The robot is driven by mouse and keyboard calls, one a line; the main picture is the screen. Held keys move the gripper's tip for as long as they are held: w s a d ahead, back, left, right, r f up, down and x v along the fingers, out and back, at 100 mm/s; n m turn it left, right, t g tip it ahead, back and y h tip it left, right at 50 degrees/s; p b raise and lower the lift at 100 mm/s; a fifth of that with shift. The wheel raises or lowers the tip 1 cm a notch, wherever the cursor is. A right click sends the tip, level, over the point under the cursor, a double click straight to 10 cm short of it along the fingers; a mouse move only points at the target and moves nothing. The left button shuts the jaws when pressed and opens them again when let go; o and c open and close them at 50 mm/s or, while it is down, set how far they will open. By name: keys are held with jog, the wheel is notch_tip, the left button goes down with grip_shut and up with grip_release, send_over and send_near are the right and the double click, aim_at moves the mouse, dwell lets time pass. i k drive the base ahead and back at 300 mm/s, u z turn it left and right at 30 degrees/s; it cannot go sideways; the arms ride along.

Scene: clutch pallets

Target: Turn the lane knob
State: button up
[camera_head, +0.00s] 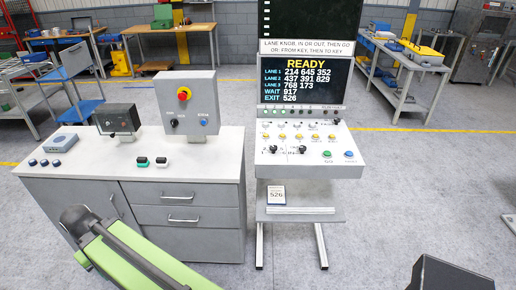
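The control console (262,171) stands right of centre with a sloping white panel. Two black knobs sit on its lower left part, a left one (273,149) and a right one (302,150); another dark knob (335,121) is at the upper right. Their labels are too small to read, so I cannot tell which is the lane knob. Rows of yellow buttons (283,136) lie above the front knobs, with a green button (327,154) and a blue button (349,154) to the right. My green arm shows at lower left, well short of the console; my gripper is not visible.
The screen (306,80) reads READY with lane numbers. A white-topped cabinet (215,150) at left carries a grey box (187,88) with a red button, a dark meter box (117,118) and small knobs. A low shelf (330,214) is under the console.

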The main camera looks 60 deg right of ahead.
aim_at(273, 148)
jog(key=u, duration=0.8)
jog(key=k, duration=0.9)
jog(key=z, duration=0.9)
jog(key=i, duration=1)
jog(key=z, duration=0.1)
